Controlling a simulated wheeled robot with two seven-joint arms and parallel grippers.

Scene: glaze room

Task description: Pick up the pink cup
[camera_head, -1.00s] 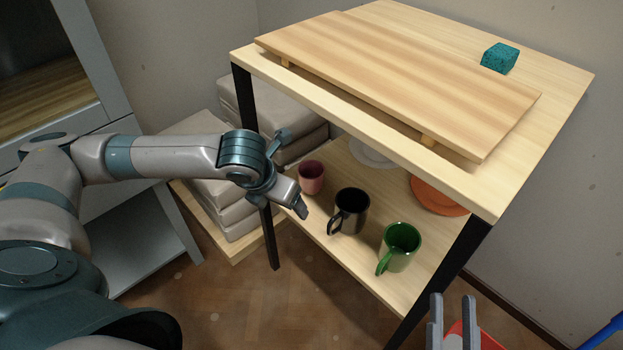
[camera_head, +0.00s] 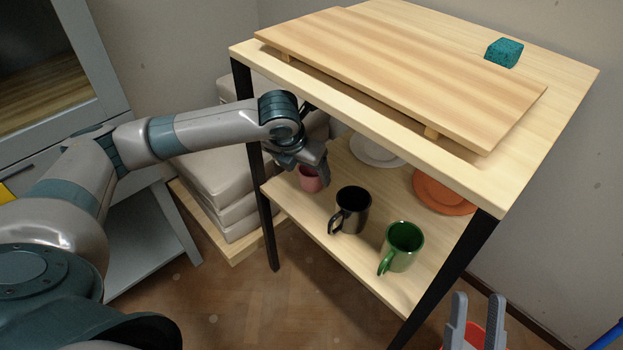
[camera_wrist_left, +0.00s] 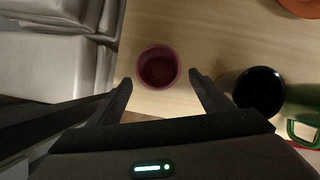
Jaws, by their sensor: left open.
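The pink cup (camera_head: 309,181) stands upright on the lower shelf near its left end, partly hidden behind my left gripper in the head view. My left gripper (camera_head: 318,174) is open above and in front of it. In the left wrist view the pink cup (camera_wrist_left: 158,67) lies just beyond and between the two fingertips of the left gripper (camera_wrist_left: 158,82), with no finger visibly touching it. My right gripper (camera_head: 476,312) is at the bottom right of the head view, its fingers apart, away from the cups.
A black mug (camera_head: 352,211) and a green mug (camera_head: 402,247) stand right of the pink cup. A white plate (camera_head: 378,152) and an orange plate (camera_head: 444,193) lie behind. The upper shelf (camera_head: 570,85) overhangs, with a black leg (camera_head: 262,200) at left. Grey stacked bags (camera_head: 215,180) stand beside it.

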